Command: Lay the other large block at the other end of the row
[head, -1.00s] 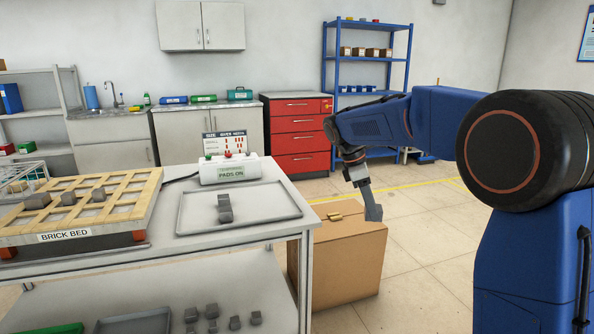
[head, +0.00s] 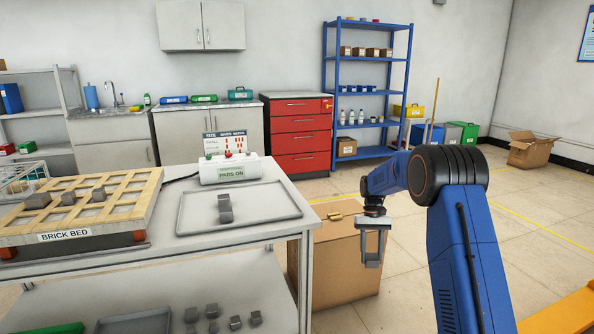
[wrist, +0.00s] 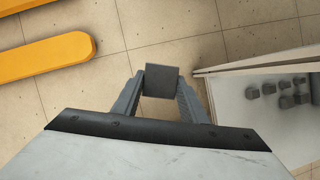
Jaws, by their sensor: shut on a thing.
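My gripper (head: 371,256) hangs to the right of the table, in front of the cardboard box in the head view. It is shut on a grey block (wrist: 161,80), held between its fingertips in the wrist view. Several small grey blocks (head: 68,198) lie in a row on the wooden grid of the brick bed (head: 127,222) at the left. Another grey piece (head: 225,207) lies on the grey tray (head: 270,221); I cannot tell whether it is one block or two.
The table's right edge and leg (head: 306,262) lie between my gripper and the brick bed. Several grey blocks (head: 235,322) lie on the lower shelf. A cardboard box (head: 335,270) stands beside the table.

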